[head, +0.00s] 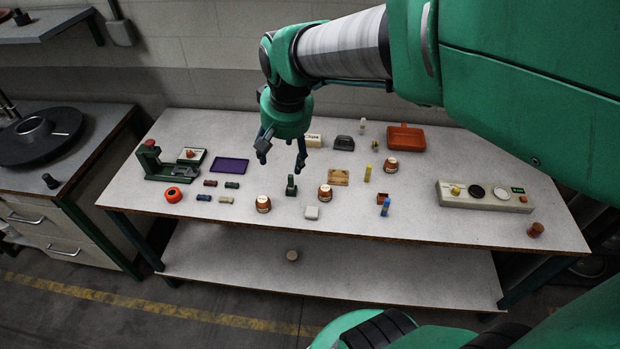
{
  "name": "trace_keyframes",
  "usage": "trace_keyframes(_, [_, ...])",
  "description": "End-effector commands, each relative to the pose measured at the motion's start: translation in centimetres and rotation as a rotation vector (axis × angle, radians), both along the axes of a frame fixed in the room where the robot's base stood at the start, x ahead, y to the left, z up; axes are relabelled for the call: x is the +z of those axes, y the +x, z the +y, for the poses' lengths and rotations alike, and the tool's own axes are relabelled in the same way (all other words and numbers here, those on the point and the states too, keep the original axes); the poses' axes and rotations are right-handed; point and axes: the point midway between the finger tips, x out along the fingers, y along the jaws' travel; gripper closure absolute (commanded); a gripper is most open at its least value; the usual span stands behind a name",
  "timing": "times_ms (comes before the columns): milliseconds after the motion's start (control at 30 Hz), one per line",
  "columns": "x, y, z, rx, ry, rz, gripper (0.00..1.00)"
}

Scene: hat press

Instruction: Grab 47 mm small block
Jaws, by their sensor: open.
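My gripper (281,164) hangs over the table, fingers pointing down, open and empty. No size marking is readable, so I cannot tell which piece is the 47 mm small block. Small block-like pieces lie left of and below the gripper in the picture: a dark red one (210,183), a dark green one (232,185), a blue one (204,198) and a tan one (226,200). A white block (312,212) lies nearer the front edge. The gripper touches none of them.
The table (420,222) also holds a green press-like device (150,160), a purple tray (229,165), orange-brown pots (263,204), a small dark green upright piece (291,186), an orange tray (405,138) and a control box (484,196). The front right tabletop is mostly clear.

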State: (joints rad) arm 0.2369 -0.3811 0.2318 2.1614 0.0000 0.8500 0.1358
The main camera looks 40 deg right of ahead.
Motion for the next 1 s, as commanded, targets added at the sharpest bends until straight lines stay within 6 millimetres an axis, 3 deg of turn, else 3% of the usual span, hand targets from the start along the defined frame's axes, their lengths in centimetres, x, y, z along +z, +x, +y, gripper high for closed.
trace_keyframes(200, [-4.7, 3.9, -5.2, -0.124, 0.031, 0.07, 0.35])
trace_keyframes(533, [-13.5, 7.7, -13.6, -0.309, 0.08, 0.164, 0.35])
trace_keyframes(800, [-20.9, 8.5, -19.6, -0.439, 0.117, 0.228, 0.35])
trace_keyframes(1000, [-23.6, 8.5, -21.5, -0.482, 0.13, 0.248, 0.35])
